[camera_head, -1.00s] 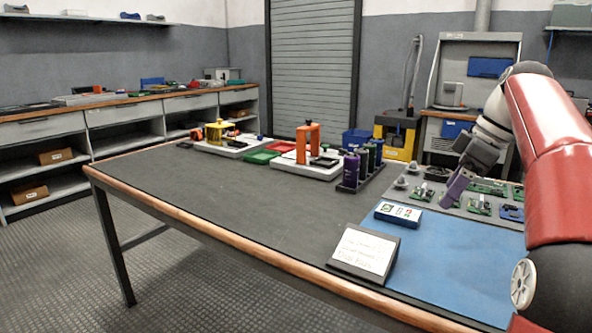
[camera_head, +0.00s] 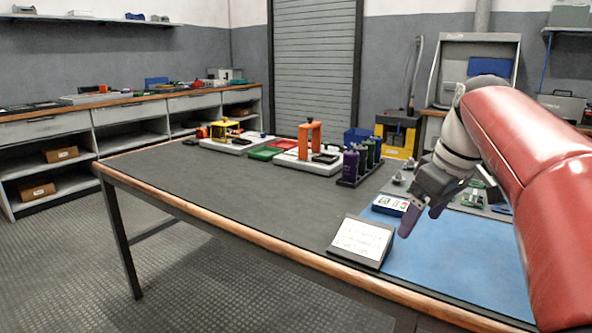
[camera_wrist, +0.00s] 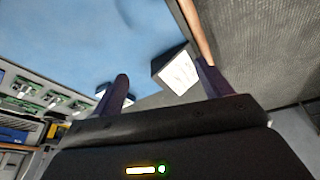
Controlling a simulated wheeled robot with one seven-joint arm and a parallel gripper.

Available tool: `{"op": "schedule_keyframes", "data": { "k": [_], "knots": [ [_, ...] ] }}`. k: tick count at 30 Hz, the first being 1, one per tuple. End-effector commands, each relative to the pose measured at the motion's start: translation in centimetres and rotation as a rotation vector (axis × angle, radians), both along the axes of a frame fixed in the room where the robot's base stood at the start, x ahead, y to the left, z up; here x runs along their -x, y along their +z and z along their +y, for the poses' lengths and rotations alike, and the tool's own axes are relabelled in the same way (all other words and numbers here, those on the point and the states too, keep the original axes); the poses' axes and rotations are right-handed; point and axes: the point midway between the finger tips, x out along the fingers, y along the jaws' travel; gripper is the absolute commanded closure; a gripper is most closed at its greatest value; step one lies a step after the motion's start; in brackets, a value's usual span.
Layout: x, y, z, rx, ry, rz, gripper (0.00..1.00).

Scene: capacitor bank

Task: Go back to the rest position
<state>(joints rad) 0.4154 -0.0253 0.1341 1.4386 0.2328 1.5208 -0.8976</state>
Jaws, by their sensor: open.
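My gripper (camera_head: 420,221) is open and empty above the blue mat (camera_head: 440,262) on the right part of the workbench. Its two dark fingers (camera_wrist: 160,85) stand wide apart in the wrist view with nothing between them. Beyond them are the blue mat (camera_wrist: 85,40) and the white sign card (camera_wrist: 178,73). My red arm reaches in from the right edge in the head view and covers part of the bench.
The sign card (camera_head: 362,241) stands at the bench's front edge. A rack of purple and green capacitors (camera_head: 360,162), an orange fixture (camera_head: 310,140) and a yellow fixture (camera_head: 226,131) stand farther back. Green circuit boards (camera_head: 476,195) lie at right. The dark bench middle (camera_head: 240,190) is clear.

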Motion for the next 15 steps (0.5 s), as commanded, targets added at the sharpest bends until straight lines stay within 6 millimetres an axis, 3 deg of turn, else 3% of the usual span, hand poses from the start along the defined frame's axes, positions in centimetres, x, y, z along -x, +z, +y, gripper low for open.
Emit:
{"op": "schedule_keyframes", "data": {
  "k": [6, 12, 15],
  "knots": [
    [7.1, -4.3, 4.3, 0.029, -0.248, -0.042, 0.22],
    [13.9, -10.8, 6.0, -0.005, -0.473, -0.115, 0.22],
    [16.3, -13.7, 6.4, -0.035, -0.545, -0.145, 0.22]
  ]
}}
